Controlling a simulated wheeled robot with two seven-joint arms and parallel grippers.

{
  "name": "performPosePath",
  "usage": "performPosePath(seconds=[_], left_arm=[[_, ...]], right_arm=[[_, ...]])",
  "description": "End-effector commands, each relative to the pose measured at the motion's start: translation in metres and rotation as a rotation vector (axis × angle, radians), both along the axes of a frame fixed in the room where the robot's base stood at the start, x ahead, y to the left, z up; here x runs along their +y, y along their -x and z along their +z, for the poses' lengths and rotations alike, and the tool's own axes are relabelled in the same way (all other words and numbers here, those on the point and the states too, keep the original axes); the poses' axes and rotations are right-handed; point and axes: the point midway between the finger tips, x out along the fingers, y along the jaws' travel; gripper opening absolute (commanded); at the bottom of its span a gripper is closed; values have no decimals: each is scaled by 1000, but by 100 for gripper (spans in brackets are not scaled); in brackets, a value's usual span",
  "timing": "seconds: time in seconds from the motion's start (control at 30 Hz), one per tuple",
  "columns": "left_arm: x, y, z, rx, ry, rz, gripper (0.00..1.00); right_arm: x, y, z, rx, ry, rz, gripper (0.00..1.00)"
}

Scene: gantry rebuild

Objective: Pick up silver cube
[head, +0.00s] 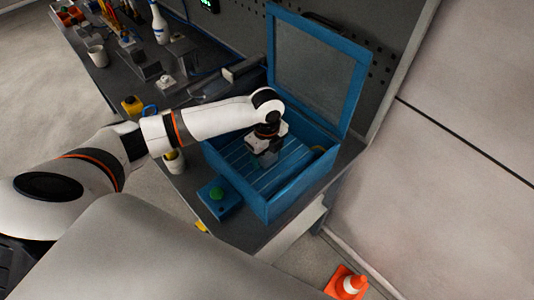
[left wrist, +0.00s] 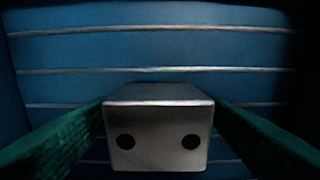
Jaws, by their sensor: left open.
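The silver cube (left wrist: 158,132) shows in the left wrist view as a metallic block with two dark round holes on its near face. It is at the lower middle of that view, above the blue slatted floor of the box. My left gripper (head: 266,158) reaches down into the open blue box (head: 283,207) in the head view. Its two green fingers stand on either side of the cube, open; contact with the cube cannot be told. In the head view the cube is not clear behind the gripper. My right gripper is not in view.
The box's hinged lid (head: 318,70) stands open at the back. A blue control box with a green button (head: 216,192) sits in front of it. Cups, a white bottle (head: 160,25) and tools crowd the bench to the left. An orange cone (head: 347,284) stands on the floor.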

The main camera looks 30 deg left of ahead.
Motion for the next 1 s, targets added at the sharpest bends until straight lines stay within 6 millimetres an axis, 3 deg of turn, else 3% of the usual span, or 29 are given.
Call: performPosePath(seconds=[0.13, 0.47, 0.77, 1.0], left_arm=[[0, 0, 0, 0, 0, 0, 68], [0, 0, 1, -1, 0, 0, 16], [0, -1, 7, -2, 1, 1, 16], [0, -2, 51, -6, 1, 0, 16]], right_arm=[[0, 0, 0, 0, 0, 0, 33], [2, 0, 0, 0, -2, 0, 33], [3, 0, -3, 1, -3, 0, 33], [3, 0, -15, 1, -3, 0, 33]])
